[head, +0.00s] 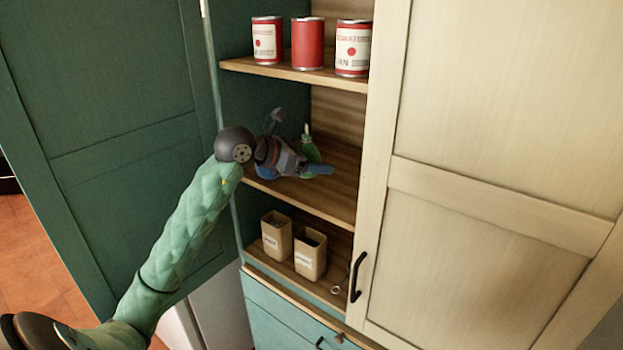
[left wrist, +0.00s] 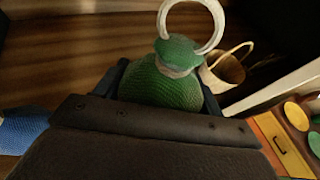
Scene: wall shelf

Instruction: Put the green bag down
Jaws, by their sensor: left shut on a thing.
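The green bag (head: 310,152) is at the middle shelf of the open cabinet, partly hidden by my left gripper (head: 297,148). In the left wrist view the bag (left wrist: 170,85) is a rounded woven green pouch with a tied neck and a pale ring on top. It sits between the fingers of my left gripper (left wrist: 160,100), which is shut on it. I cannot tell whether the bag's bottom touches the shelf board (head: 335,190). My right gripper is not in view.
A blue thing (head: 265,173) lies close by my gripper; it also shows in the left wrist view (left wrist: 22,132). Red cans (head: 308,43) stand on the shelf above. Two beige containers (head: 310,256) stand below. A cream door (head: 480,150) bounds the right; a green door (head: 110,110) the left.

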